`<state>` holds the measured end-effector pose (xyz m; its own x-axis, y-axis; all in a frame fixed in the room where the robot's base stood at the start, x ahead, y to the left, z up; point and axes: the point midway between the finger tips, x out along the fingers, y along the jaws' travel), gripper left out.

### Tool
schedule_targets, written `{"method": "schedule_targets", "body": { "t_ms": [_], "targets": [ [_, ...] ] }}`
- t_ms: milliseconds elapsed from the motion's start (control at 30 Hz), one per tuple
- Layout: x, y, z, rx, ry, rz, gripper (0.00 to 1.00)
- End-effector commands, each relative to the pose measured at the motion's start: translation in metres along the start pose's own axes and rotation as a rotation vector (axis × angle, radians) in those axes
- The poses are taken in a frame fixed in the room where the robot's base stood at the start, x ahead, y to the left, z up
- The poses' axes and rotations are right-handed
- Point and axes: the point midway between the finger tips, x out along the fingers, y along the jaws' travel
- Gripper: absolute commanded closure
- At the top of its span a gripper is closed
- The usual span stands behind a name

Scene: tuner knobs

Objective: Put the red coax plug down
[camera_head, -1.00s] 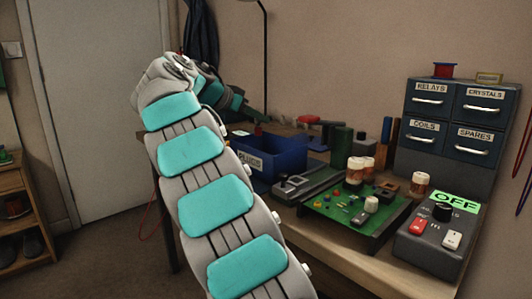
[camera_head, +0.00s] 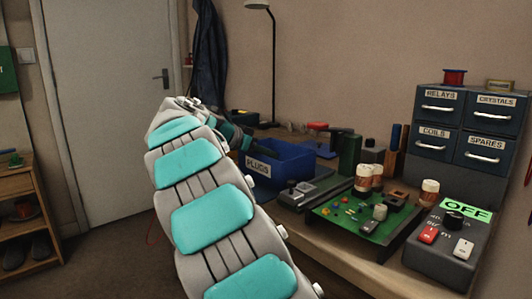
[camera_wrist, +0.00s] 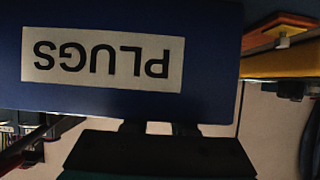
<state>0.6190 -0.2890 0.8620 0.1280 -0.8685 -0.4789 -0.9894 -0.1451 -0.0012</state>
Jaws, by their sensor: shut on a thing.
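The blue bin labelled PLUGS (camera_head: 288,170) stands on the bench in the head view. Its labelled wall fills the top of the wrist view, with the lettering upside down (camera_wrist: 130,20). My gripper (camera_wrist: 158,128) shows at the bottom of the wrist view as a dark block with two short fingers, close to the bin wall. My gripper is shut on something. The red coax plug cannot be made out in either current view.
A green circuit board (camera_head: 352,217) with several small parts lies right of the bin. A grey box with an OFF display (camera_head: 467,209) is at the front right. A drawer cabinet (camera_head: 470,130) stands behind. A lamp (camera_head: 257,5) rises behind the bin.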

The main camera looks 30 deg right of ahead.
Motion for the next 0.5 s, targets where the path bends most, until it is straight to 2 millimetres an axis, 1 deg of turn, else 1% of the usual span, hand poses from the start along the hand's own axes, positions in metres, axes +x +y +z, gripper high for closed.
{"method": "schedule_targets", "body": {
  "t_ms": [233, 267, 500],
  "targets": [
    [0.0017, 0.0002, 0.0027, 0.0, 0.0, 0.001, 1.0],
    [0.0016, 0.0002, 0.0025, 0.0, -0.001, 0.001, 0.74],
    [0.0011, 0.0002, 0.0016, -0.001, -0.001, 0.001, 0.47]
  ]
}}
